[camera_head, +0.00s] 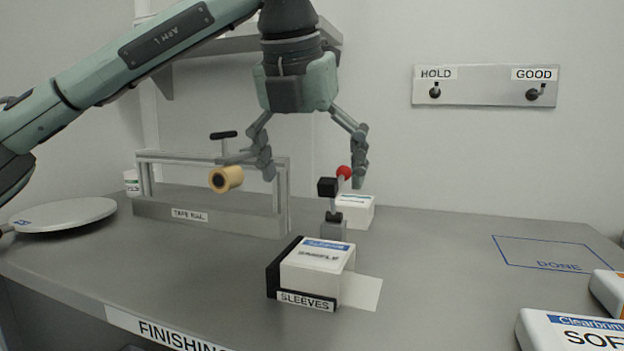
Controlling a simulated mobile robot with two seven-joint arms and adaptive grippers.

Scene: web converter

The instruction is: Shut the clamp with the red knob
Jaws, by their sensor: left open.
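The clamp (332,226) stands on the grey bench behind the sleeves box, with a grey base and a black block at the top. Its red knob (344,172) shows just right of the black block, on a short light lever. My left gripper (315,178) points down above the clamp with its fingers wide apart. Its right finger is close beside the red knob; I cannot tell whether they touch. Its left finger hangs well left of the clamp, in front of the tape rail. My right gripper is not in view.
The SLEEVES box (318,262) stands in front of the clamp, and a white box (355,212) is behind it. The tape rail (207,212) with a tan roll (226,179) is at the left. Clear bench lies right, towards the DONE outline (550,253).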

